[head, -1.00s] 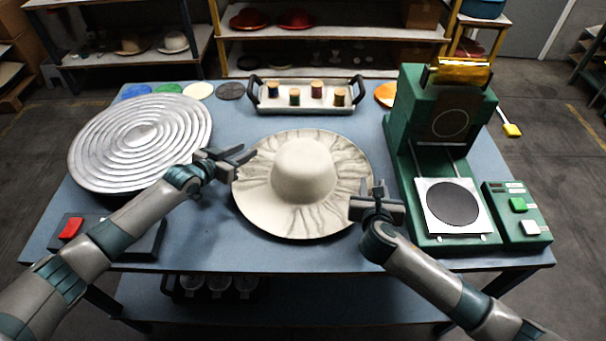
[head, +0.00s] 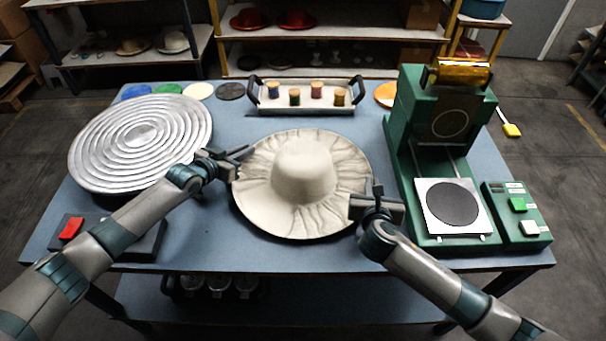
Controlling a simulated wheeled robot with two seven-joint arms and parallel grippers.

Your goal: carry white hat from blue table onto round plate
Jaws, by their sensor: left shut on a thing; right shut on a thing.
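The white hat (head: 303,172), with a wide wavy brim, is at the middle of the blue table (head: 215,237). My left gripper (head: 240,160) is shut on the brim at its left edge. My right gripper (head: 374,193) is shut on the brim at its right front edge. I cannot tell whether the hat touches the table. The round plate (head: 140,143), silver with concentric rings, is on the left of the table, and nothing lies on it. The fingertips are partly hidden at the brim.
A green press (head: 440,130) stands at the right beside a green button box (head: 517,212). A tray (head: 307,103) with several spools sits behind the hat. A dark box with a red button (head: 71,228) lies in front of the plate. Coloured discs (head: 198,90) line the back left.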

